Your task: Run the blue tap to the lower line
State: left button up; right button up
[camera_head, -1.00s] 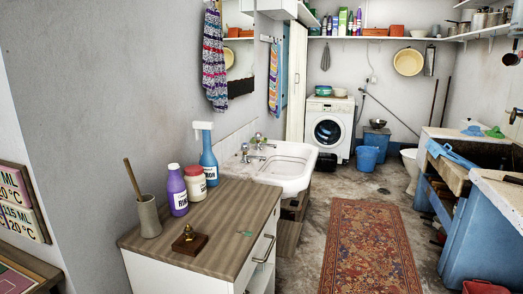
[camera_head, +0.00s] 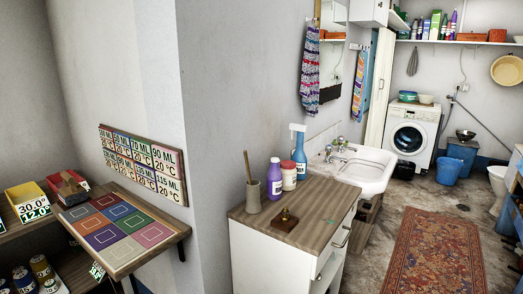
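Neither of my grippers is in view. A white basin (camera_head: 372,178) stands beside the wooden-topped cabinet, with a small chrome tap set (camera_head: 338,148) at its back edge. The taps are too small to tell any colour marking, and no water is seen running. Part of a blue and pale structure (camera_head: 516,190) is cut off at the right edge. No marked line can be made out.
A wooden-topped cabinet (camera_head: 240,217) holds bottles, a beaker and a small brass item. Left of it, a board of coloured squares (camera_head: 61,222) lies below a wall chart (camera_head: 107,128). A washing machine (camera_head: 413,112) stands behind. A patterned rug (camera_head: 440,250) covers the floor.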

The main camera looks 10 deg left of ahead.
aim_at(329, 148)
jog(key=z, duration=0.7)
jog(key=i, duration=0.65)
jog(key=z, duration=1.3)
jog(key=i, duration=1.8)
jog(key=u, duration=0.8)
jog(key=i, duration=1.15)
jog(key=u, duration=1.3)
